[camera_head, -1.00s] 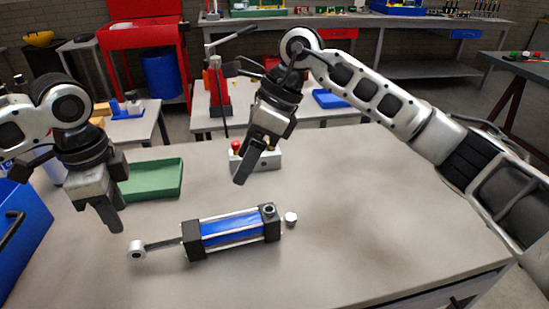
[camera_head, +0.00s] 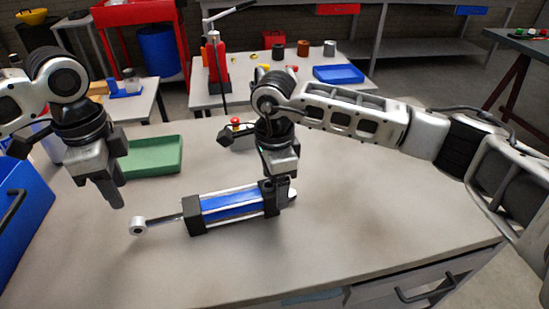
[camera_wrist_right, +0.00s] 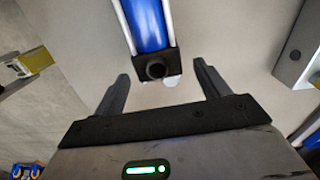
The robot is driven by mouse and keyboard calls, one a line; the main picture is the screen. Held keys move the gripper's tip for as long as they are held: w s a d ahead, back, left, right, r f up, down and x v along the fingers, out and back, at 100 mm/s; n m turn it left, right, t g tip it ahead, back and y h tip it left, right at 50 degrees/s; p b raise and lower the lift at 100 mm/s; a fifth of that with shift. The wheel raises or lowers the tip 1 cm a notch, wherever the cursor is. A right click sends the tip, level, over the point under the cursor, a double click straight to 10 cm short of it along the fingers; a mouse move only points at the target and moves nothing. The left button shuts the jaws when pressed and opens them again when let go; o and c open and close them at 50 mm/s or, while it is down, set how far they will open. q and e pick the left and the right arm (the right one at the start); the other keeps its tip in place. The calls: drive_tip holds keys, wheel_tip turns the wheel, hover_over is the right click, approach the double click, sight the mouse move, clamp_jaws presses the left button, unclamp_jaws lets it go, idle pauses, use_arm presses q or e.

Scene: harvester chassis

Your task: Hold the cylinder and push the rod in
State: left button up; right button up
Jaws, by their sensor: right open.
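The cylinder (camera_head: 230,206) lies on the table, with a blue barrel and black end blocks. Its silver rod (camera_head: 164,219) sticks out to the left and ends in a round eye (camera_head: 138,226). My right gripper (camera_head: 280,193) is open, pointing down at the cylinder's right end block. In the right wrist view the block (camera_wrist_right: 155,64) shows between the spread fingers of the gripper (camera_wrist_right: 163,78), with gaps on both sides. My left gripper (camera_head: 113,198) points down above the table, behind and left of the rod eye, apart from it. Its finger opening cannot be made out.
A green tray (camera_head: 153,158) lies behind the rod. A blue bin (camera_head: 22,215) stands at the left edge. A box with a red button (camera_head: 235,122) is partly hidden behind my right gripper. The table's right and front areas are clear.

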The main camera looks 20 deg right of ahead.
drive_tip(key=shift+f, duration=2.25)
clamp_jaws()
drive_tip(key=c, duration=0.9)
unclamp_jaws()
drive_tip(key=c, duration=0.6)
drive_tip(key=shift+o, duration=0.2)
